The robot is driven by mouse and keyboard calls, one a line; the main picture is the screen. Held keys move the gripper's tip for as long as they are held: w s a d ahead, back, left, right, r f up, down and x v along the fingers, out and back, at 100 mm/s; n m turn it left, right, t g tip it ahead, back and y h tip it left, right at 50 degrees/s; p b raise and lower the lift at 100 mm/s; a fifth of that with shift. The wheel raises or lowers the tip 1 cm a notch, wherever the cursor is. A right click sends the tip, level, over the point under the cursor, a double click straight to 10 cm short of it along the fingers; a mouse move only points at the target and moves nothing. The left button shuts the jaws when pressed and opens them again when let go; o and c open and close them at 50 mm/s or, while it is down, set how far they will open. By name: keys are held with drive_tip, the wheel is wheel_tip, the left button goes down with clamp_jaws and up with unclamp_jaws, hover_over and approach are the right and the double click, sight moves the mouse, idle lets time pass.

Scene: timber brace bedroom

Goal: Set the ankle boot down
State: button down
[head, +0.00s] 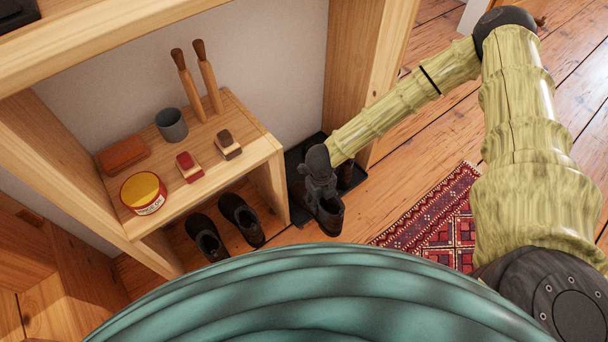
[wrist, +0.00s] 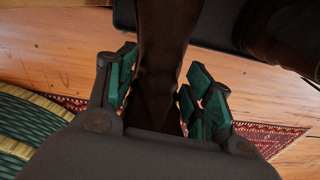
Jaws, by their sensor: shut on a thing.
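My gripper (head: 322,188) is shut on a dark brown ankle boot (head: 330,217), which hangs below it beside the low wooden bench. In the wrist view the boot (wrist: 163,65) stands between the green-padded fingers (wrist: 160,100). In the head view the boot overlaps the front right part of a black tray (head: 299,208). I cannot tell whether its sole touches anything. A second dark boot (head: 346,174) is on the tray behind my gripper, partly hidden. It also shows at the upper right of the wrist view (wrist: 285,42).
The bench (head: 240,112) carries a tin (head: 143,194), a grey cup (head: 171,125), brushes (head: 228,145), a brown block (head: 122,154) and two wooden handles (head: 196,80). Dark shoes (head: 241,218) sit beneath it. A red patterned rug (head: 435,218) lies right of the tray. A timber post (head: 368,70) rises behind.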

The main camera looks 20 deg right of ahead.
drive_tip(key=w+b, duration=0.1)
drive_tip(key=w, duration=0.3)
drive_tip(key=w+a+f+b, duration=0.1)
drive_tip(key=w+b, duration=0.1)
drive_tip(key=w, duration=0.2)
drive_tip(key=w+a+b, duration=0.1)
drive_tip(key=w+b, duration=0.1)
drive_tip(key=w, duration=0.2)
drive_tip(key=shift+w+a+f, duration=0.15)
drive_tip(key=shift+w, duration=0.15)
drive_tip(key=f+b, duration=0.3)
drive_tip(key=shift+w+f, duration=0.25)
drive_tip(key=shift+w, duration=0.05)
drive_tip(key=c, duration=0.6)
unclamp_jaws()
drive_tip(key=r+p, duration=0.3)
drive_tip(key=r, duration=0.3)
drive_tip(key=r+p, duration=0.2)
drive_tip(key=r, duration=0.4)
drive_tip(key=shift+s+a+p, duration=0.1)
drive_tip(key=shift+a+p, duration=0.1)
drive_tip(key=shift+p, duration=0.2)
